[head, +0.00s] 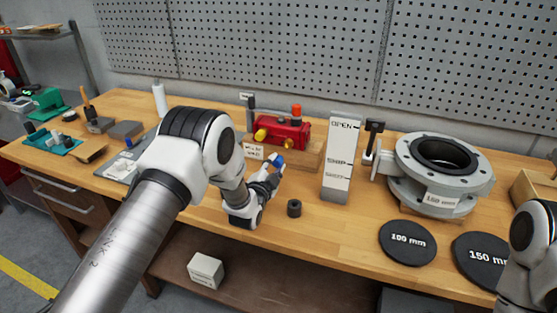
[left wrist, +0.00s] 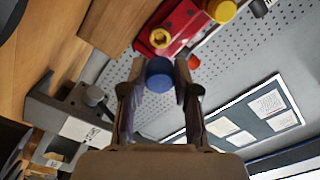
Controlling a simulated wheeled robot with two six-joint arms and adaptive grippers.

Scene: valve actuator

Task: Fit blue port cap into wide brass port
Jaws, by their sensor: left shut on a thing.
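The blue port cap (head: 277,159) is held at the tips of my left gripper (head: 272,174), just in front of the red valve actuator (head: 285,131). In the left wrist view the cap (left wrist: 160,74) sits between the two fingers of the left gripper (left wrist: 159,88), which is shut on it. The red actuator body (left wrist: 183,22) lies beyond the cap there. My right gripper is out of view.
The actuator stands on a wooden block (head: 308,158). A small black cylinder (head: 294,208) and black discs (head: 407,243) lie on the bench.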

